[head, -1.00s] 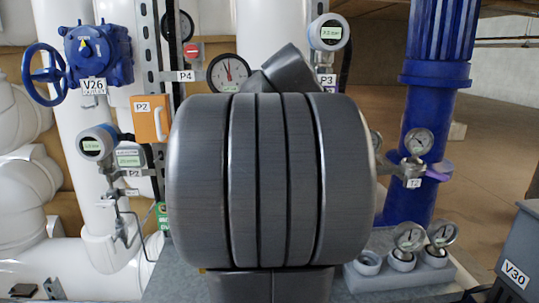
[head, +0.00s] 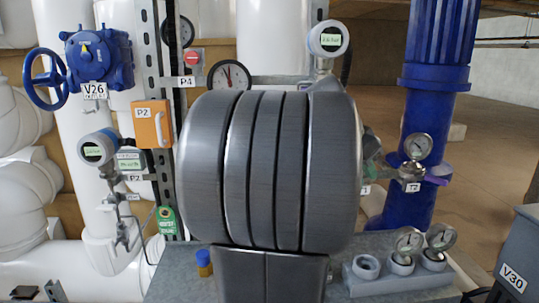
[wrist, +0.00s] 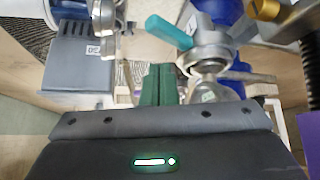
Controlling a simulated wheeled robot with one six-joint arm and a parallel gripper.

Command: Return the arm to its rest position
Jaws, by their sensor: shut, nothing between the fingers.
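My arm fills the middle of the head view, with its large grey ribbed joint (head: 270,170) in front of the pipework. My gripper (wrist: 158,68) shows in the wrist view as two green fingers close together beyond its dark body, shut and empty. In the head view the gripper is hidden behind my arm. In the wrist view, a metal fitting with a teal handle (wrist: 168,32) lies just beyond and right of the fingers; I cannot tell the gap.
A blue column (head: 415,150) with a gauge (head: 418,146) stands right of my arm. A grey V30 box (head: 518,245) is at far right. Open floor lies behind right.

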